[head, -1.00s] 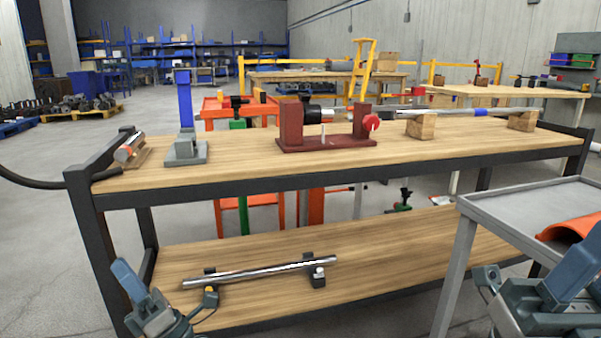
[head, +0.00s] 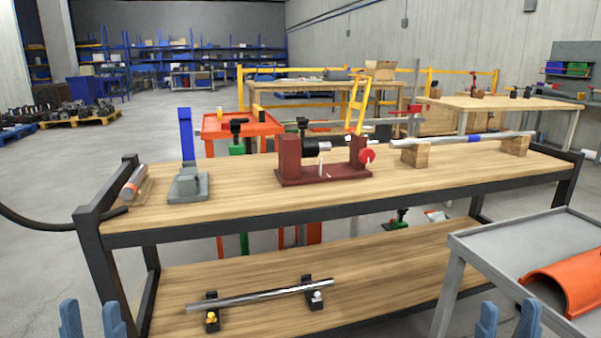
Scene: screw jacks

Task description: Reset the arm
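Both of my grippers show only as blue fingertips at the bottom edge of the head view; the rest of each arm is out of frame. My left gripper (head: 92,322) is at the lower left, in front of the workbench's left end. Its two fingers point up with a gap between them, and nothing is in it. My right gripper (head: 508,324) is at the lower right, by the grey tray table. Its two fingers also stand apart and empty.
The wooden workbench (head: 230,205) spans the middle, with a red screw-jack stand (head: 290,160), grey block (head: 190,186) and wooden supports (head: 415,155) on top. A metal rod (head: 255,298) rests on its lower shelf. The grey tray table (head: 500,240) holds an orange curved piece (head: 570,285).

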